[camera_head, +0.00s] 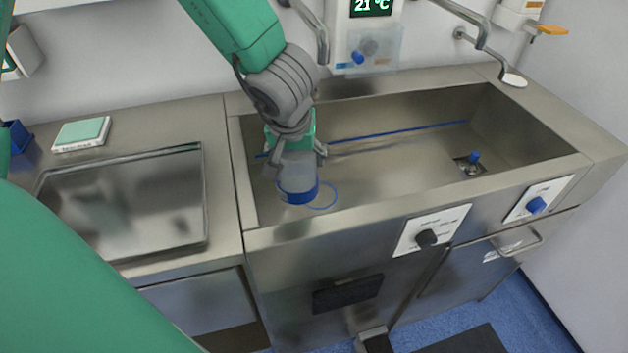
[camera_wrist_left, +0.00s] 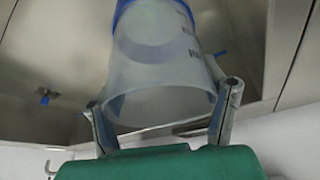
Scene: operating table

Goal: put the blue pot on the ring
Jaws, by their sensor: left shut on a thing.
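The blue pot (camera_head: 297,184) is a translucent cup with a blue band at its lower end. My left gripper (camera_head: 297,152) is shut on it and holds it over the left part of the sink. In the left wrist view the pot (camera_wrist_left: 160,75) sits between the two fingers of the gripper (camera_wrist_left: 165,105), its blue end away from the palm. The ring (camera_head: 322,196) is a thin blue circle in the sink, partly hidden behind the pot, which appears just left of its middle. I cannot tell the gap between pot and ring. My right gripper is not in view.
The steel sink (camera_head: 400,170) has a blue-topped drain plug (camera_head: 473,158) at right and a blue line along its back. A steel tray (camera_head: 130,200) and a green-topped scale (camera_head: 82,132) are on the left counter.

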